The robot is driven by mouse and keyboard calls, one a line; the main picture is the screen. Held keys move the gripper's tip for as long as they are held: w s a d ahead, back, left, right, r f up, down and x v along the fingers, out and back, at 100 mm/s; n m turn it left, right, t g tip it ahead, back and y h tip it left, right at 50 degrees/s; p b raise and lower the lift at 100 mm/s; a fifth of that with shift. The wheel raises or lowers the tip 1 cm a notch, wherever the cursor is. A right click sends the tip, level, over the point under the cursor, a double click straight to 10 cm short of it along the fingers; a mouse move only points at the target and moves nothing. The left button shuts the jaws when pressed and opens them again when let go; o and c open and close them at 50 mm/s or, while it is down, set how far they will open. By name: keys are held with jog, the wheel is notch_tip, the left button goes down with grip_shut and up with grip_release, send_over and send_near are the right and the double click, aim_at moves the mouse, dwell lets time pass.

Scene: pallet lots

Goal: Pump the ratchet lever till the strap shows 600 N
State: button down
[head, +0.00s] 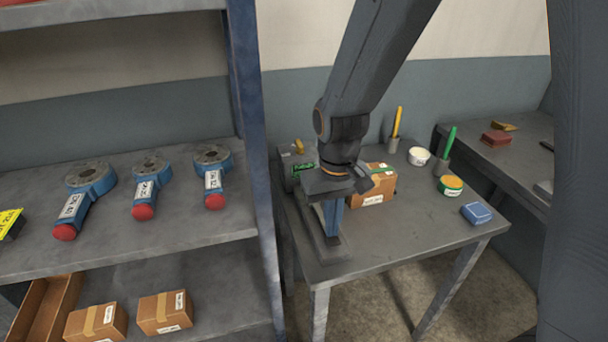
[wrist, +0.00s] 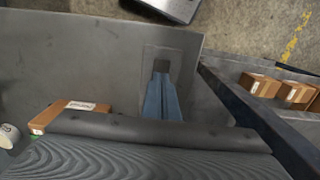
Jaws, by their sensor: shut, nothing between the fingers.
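My gripper (head: 332,233) points down over the front left of the table, its two blue fingers together and empty. In the wrist view the shut fingers (wrist: 162,80) end over a flat grey plate (wrist: 188,62); I cannot tell whether they touch it. The plate (head: 328,250) also shows in the head view. Behind my gripper, a small dark unit with a green display (head: 303,168) stands on the table; its reading is too small to make out. A yellow knob (head: 299,146) stands near it. A carton (head: 372,195) with a green band sits to the right. The ratchet lever is not clearly seen.
The table (head: 420,235) also holds a yellow marker (head: 397,121) and a green marker (head: 450,137) in cups, a white tub (head: 419,156), a yellow-topped tub (head: 451,186) and a blue box (head: 476,213). A shelf upright (head: 248,120) is close on the left. The front right tabletop is clear.

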notch_tip(320, 180, up, 12)
jog(key=p, duration=1)
jog(key=shift+w+a+p, duration=0.15)
jog(key=shift+w+p, duration=0.25)
dwell(0.9)
notch_tip(320, 180, down, 5)
jog(key=n+b, duration=0.2)
jog(key=n, duration=0.4)
jog(key=n+b, duration=0.2)
jog(key=n, duration=0.4)
jog(key=shift+s+f, duration=0.15)
dwell(2.1)
